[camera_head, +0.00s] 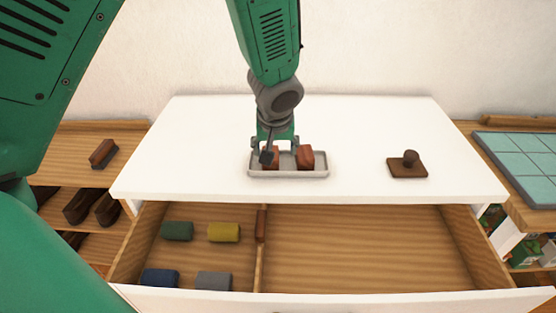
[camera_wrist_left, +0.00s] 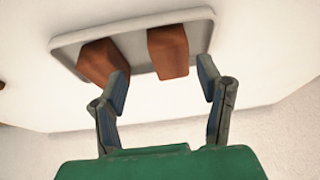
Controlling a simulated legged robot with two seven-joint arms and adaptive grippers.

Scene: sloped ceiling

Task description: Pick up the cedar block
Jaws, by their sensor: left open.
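Two reddish-brown blocks stand in a shallow grey tray (camera_head: 288,174) on the white top. The left block (camera_head: 271,158) is partly hidden by my left gripper (camera_head: 276,150); the right block (camera_head: 305,157) shows clearly. Either could be the cedar block; I cannot tell which by look. In the left wrist view, my left gripper (camera_wrist_left: 163,84) is open, with one block (camera_wrist_left: 168,50) in line with the gap between its fingers. The other block (camera_wrist_left: 101,62) lies beyond the left finger. I see no firm contact. My right gripper is not in view.
A brown stamp-like piece (camera_head: 408,164) lies on the right of the top. The open drawer (camera_head: 370,250) below holds green, yellow, blue and grey pieces on its left; its right side is empty. A brush-like thing (camera_head: 103,153) lies on the left shelf.

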